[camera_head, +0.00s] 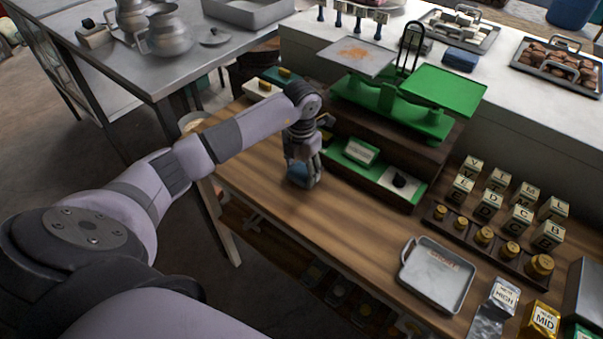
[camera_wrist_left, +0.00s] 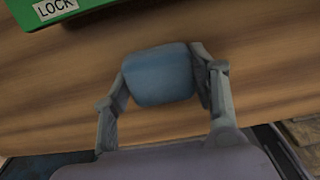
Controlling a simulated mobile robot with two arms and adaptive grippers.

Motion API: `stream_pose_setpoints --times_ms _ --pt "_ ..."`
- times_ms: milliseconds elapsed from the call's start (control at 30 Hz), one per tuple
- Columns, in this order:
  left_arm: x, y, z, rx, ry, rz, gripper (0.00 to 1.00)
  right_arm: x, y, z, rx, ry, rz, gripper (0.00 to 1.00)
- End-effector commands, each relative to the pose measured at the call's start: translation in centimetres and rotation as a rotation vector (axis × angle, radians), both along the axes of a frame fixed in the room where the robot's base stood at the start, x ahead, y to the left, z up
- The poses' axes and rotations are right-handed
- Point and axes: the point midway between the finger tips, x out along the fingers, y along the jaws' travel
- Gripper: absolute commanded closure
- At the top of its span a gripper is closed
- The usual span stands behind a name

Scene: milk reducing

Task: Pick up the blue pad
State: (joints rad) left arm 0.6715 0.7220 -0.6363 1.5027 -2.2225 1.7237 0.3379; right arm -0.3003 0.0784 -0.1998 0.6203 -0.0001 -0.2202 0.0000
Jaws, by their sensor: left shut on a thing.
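The blue pad (camera_wrist_left: 160,75) is between the two fingers of my left gripper (camera_wrist_left: 163,88) in the left wrist view, with a finger against each side. In the head view my left gripper (camera_head: 303,178) points down over the wooden table, and part of the blue pad (camera_head: 298,174) shows between its fingers. The gripper is shut on the pad. The pad is at or just above the tabletop; I cannot tell whether it touches the wood. My right gripper is not in view.
A green balance scale (camera_head: 391,107) stands on a dark base just behind the gripper. A metal tray (camera_head: 437,275), weights (camera_head: 484,236) and lettered blocks (camera_head: 519,218) lie to the right. Another blue pad (camera_head: 461,58) lies on the back counter. Bare wood (camera_head: 345,222) is free in front.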

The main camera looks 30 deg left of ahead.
Motion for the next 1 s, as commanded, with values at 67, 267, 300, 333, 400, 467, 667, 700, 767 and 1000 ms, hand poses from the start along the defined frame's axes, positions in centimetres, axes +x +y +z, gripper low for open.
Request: stream_pose_setpoints --times_ms 67,267,300,333,400,467,667,700,767,1000 --pt "0.0 0.0 0.0 0.000 0.000 0.000 0.70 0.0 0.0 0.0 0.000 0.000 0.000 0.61" --pt "0.0 0.0 0.2 0.000 -0.001 0.000 0.70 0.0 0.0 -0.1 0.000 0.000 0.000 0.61" --pt "0.0 0.0 0.3 0.000 -0.001 0.000 0.70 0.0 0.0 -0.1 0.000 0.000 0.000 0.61" --pt "0.0 0.0 0.5 0.000 -0.001 0.001 0.70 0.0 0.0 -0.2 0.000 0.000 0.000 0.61" --pt "0.1 0.0 1.1 0.000 -0.001 0.001 0.70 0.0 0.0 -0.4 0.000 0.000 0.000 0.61" --pt "0.2 0.0 1.8 0.001 -0.005 0.001 0.70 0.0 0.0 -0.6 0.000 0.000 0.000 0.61" --pt "0.2 0.1 6.1 0.001 -0.008 -0.001 0.70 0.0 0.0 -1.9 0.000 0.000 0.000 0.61" --pt "0.2 0.0 7.3 0.000 -0.010 -0.001 0.70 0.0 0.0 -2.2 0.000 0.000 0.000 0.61" --pt "0.2 0.1 9.3 0.002 -0.010 0.000 0.70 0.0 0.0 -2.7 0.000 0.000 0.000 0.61" --pt "0.1 0.1 16.1 0.003 -0.005 0.001 0.70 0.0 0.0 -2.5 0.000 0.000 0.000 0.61"
